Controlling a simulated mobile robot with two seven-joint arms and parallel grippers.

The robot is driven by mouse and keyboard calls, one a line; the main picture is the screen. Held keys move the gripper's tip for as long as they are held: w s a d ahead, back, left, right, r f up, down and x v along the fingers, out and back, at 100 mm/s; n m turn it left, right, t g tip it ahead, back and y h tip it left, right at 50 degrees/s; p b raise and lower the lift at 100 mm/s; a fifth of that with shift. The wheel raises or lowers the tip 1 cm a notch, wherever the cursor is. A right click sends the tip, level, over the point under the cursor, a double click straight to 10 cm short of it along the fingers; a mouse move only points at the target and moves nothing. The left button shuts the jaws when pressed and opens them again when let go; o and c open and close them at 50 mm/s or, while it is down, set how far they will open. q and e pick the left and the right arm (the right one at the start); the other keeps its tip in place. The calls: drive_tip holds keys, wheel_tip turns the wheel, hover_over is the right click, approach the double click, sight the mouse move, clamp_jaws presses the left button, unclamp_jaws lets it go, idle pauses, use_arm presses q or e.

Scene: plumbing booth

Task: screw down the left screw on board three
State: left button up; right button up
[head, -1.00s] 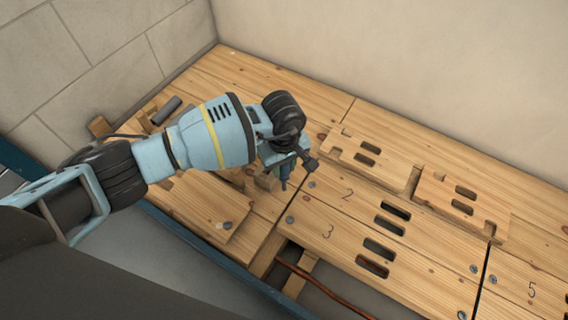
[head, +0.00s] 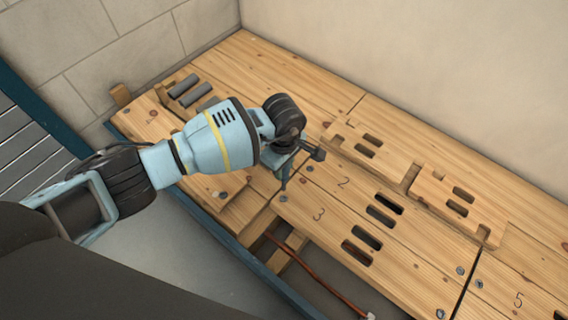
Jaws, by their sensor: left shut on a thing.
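Board three (head: 345,228) is a wooden plank marked "3" with two slots. Its left screw (head: 283,198) is a small grey head near the plank's left end. Another screw (head: 440,313) sits at its right end. My left gripper (head: 286,163) hangs just above the left end of board three, shut on a slim upright tool, seemingly a screwdriver (head: 284,184). The tool's thin tip points down close to the left screw; I cannot tell whether it touches. The arm and wrist hide most of the fingers and the tool's handle. My right gripper is not in view.
Board two (head: 367,197) lies behind board three. Two notched wooden blocks (head: 369,146) lie on the boards behind. Grey pipe pieces (head: 184,87) lie at the back left. A copper pipe (head: 318,277) runs through the open gap in front of board three.

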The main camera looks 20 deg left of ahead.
use_arm(q)
drive_tip(key=shift+s, duration=0.1)
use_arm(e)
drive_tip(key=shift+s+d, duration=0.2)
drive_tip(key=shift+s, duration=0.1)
use_arm(q)
drive_tip(key=shift+f, duration=0.15)
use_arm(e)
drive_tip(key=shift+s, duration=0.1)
